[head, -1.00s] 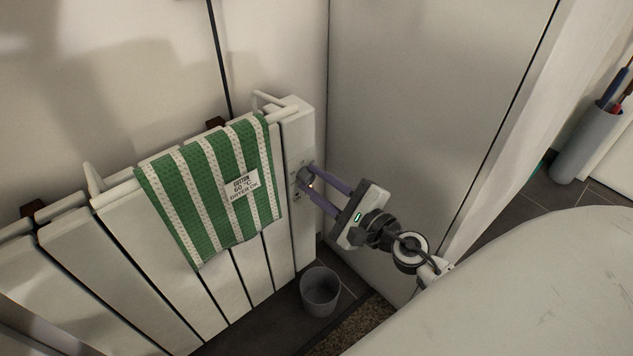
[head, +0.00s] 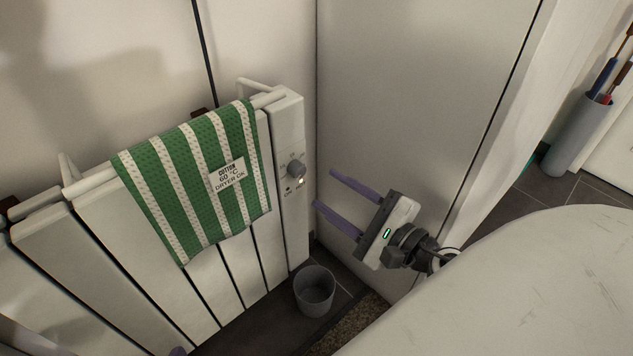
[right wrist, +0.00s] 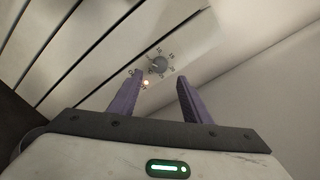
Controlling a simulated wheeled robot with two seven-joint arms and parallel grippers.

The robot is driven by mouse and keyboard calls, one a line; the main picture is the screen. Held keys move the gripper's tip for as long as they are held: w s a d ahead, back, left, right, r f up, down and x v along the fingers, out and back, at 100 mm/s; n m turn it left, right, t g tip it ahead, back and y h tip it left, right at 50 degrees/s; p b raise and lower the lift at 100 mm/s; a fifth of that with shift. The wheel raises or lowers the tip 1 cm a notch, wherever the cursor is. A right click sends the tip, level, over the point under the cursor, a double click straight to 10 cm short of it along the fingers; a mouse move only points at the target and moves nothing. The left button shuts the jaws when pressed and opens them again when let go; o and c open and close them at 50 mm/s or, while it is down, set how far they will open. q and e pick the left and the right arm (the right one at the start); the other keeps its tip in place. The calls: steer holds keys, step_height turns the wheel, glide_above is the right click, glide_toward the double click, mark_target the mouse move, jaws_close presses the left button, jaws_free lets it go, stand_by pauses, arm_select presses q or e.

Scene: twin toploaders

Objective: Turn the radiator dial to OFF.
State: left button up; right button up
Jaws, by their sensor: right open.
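The radiator dial (head: 296,169) is a small grey knob on the white end panel of the radiator (head: 290,225). It also shows in the right wrist view (right wrist: 158,65), ringed by small dark marks. A small orange lamp (head: 301,181) glows just below the dial. I cannot read which mark the dial points to. My right gripper (head: 324,188) is open and empty, its purple fingers aimed at the dial but clear of it, to its right. In the right wrist view the dial lies beyond and between the fingertips (right wrist: 160,77).
A green striped towel (head: 195,172) with a care label hangs over the radiator rail. A grey bin (head: 314,291) stands on the floor below the dial. A pale panel (head: 410,90) rises behind my right gripper. A pale rounded surface (head: 520,290) fills the lower right.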

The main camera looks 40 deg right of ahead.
arm_select(q)
steer(key=shift+a+f+p, duration=0.15)
steer(key=shift+f+p, duration=0.1)
steer(key=shift+p, duration=0.35)
arm_select(e)
steer(key=shift+s+d+r, duration=0.1)
steer(key=shift+s+d, duration=0.05)
steer(key=shift+s, duration=1.2)
arm_select(q)
steer(key=shift+f, duration=0.1)
